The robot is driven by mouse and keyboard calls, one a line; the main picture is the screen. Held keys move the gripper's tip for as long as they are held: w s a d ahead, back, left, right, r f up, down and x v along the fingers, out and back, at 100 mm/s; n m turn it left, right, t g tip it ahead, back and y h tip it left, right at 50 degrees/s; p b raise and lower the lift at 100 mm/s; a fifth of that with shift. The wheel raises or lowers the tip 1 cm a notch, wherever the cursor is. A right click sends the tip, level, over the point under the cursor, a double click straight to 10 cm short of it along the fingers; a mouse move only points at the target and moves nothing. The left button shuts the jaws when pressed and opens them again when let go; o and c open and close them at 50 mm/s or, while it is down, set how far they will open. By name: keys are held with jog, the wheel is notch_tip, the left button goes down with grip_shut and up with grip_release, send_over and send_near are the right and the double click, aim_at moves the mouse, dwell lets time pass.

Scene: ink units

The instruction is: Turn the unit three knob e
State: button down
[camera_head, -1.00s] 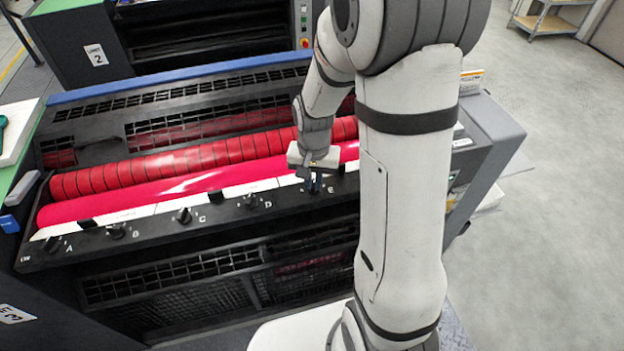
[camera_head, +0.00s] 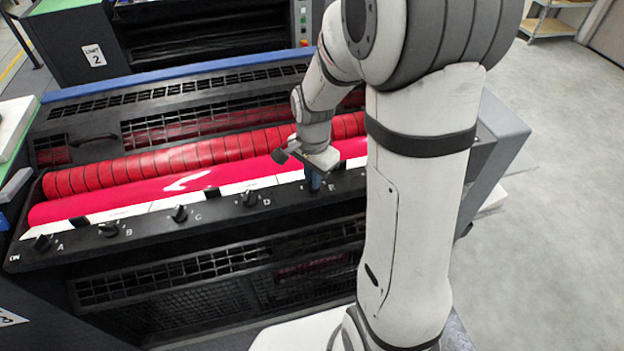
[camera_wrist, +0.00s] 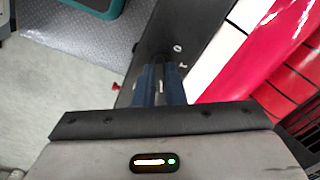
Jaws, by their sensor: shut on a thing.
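The unit three control rail (camera_head: 225,222) runs along the front of the press, with black knobs above the letters A to E. Knob A (camera_head: 42,242), knob B (camera_head: 108,229), knob C (camera_head: 179,213) and knob D (camera_head: 250,197) are uncovered. My gripper (camera_head: 315,184) is at the rail beside the letter E, shut on knob E. The fingers hide most of the knob in the head view. In the wrist view the blue fingers (camera_wrist: 160,84) reach down to the dark rail, with the knob mostly hidden at their tips.
A red roller (camera_head: 180,163) and a bright pink roller (camera_head: 150,195) lie just behind the rail. Unit 2 (camera_head: 93,55) stands at the back. Grey floor (camera_head: 570,120) is open at the right. My arm covers the rail's right end.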

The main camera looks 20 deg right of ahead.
jog(key=shift+w+m+b, duration=0.1)
jog(key=shift+m+b, duration=0.35)
jog(key=shift+m, duration=1.05)
jog(key=c, duration=1.5)
grip_release()
notch_tip(320, 180, up, 8)
jog(key=shift+f+b, duration=0.1)
jog(key=shift+b, duration=0.3)
